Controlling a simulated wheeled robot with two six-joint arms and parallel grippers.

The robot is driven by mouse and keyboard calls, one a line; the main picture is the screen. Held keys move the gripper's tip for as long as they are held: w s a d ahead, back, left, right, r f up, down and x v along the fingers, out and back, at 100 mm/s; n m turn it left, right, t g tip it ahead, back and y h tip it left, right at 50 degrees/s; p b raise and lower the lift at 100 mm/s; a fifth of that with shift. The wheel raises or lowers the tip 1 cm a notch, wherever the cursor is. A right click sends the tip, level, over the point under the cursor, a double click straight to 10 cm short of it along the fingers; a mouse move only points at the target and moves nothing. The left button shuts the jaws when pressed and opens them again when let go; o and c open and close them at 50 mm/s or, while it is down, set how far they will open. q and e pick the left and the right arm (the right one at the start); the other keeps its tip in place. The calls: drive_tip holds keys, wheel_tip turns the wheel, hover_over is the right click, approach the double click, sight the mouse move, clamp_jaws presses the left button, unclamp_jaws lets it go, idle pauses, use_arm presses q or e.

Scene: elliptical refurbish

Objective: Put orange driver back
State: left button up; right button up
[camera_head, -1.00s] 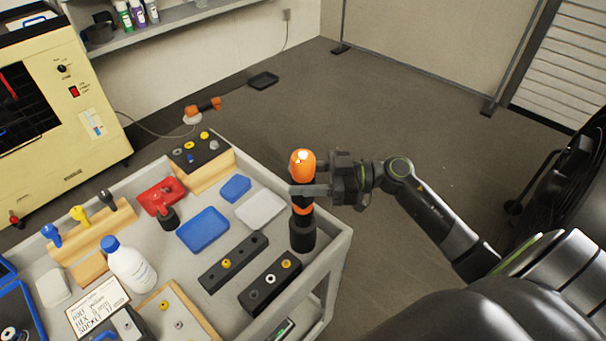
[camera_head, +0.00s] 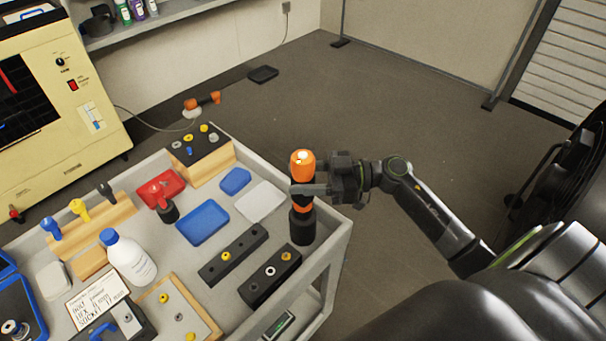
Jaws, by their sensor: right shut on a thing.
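The orange driver (camera_head: 302,163) stands upright at the right corner of the grey cart (camera_head: 337,240). It has an orange top, a dark middle and an orange band lower down. Directly below it is a black cylindrical holder (camera_head: 302,230); I cannot tell how deep the driver sits in it. My right gripper (camera_head: 308,189) reaches in from the right and is shut on the driver's dark middle part, hiding some of it. My left gripper is not in view.
Black blocks (camera_head: 233,255) with fasteners lie close left of the holder. Blue trays (camera_head: 202,223), a white tray (camera_head: 260,202), a red tray (camera_head: 160,188) and a white bottle (camera_head: 130,258) crowd the cart. Right of the cart is open floor.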

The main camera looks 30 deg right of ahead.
drive_tip(key=shift+f, duration=0.15)
drive_tip(key=o, duration=1.5)
drive_tip(key=shift+b+v, duration=1.75)
drive_tip(key=shift+v, duration=6.95)
